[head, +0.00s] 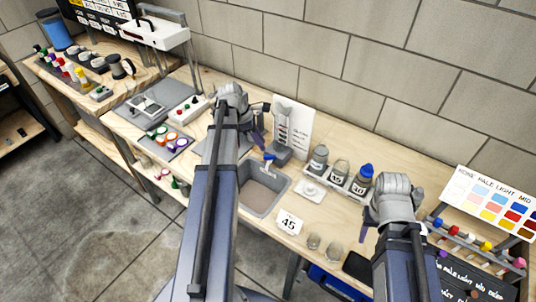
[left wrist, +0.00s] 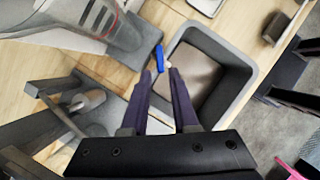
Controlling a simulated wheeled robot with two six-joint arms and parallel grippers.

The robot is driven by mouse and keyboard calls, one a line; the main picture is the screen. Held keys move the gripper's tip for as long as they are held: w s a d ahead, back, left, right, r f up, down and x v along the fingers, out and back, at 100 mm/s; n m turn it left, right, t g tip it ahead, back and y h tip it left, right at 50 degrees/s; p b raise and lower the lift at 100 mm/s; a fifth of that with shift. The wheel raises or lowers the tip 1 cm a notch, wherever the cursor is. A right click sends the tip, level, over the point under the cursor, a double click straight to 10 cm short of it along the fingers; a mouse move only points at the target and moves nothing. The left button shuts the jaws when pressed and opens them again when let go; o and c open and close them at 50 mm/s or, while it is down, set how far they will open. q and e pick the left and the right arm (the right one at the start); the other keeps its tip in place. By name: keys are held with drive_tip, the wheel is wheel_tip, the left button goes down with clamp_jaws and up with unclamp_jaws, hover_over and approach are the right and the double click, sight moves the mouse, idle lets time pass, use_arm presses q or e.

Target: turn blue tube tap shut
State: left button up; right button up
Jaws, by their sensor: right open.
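The blue tube tap (head: 269,157) is a small blue lever at the foot of the upright marked tube (head: 283,122), above the grey basin (head: 247,205). In the left wrist view the blue tap (left wrist: 160,58) lies just beyond and between my fingertips, with a pale tip beside it. My left gripper (left wrist: 161,72) is open, its purple fingers apart. I cannot tell whether they touch the tap. In the head view my left gripper (head: 260,139) is beside the tube, partly hidden by my arm. My right gripper (head: 368,224) is open and empty over the table's right part.
A rack with several jars (head: 340,180), one blue-capped, stands right of the tube. A colour chart (head: 492,200) stands at far right. A block wall runs behind the table.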

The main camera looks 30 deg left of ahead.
sight(270, 157)
use_arm(q)
drive_tip(key=b+x, duration=0.6)
drive_tip(key=x, duration=0.1)
drive_tip(key=shift+f, duration=0.2)
use_arm(e)
wheel_tip(270, 157, down, 7)
drive_tip(key=shift+r, duration=0.1)
use_arm(q)
clamp_jaws()
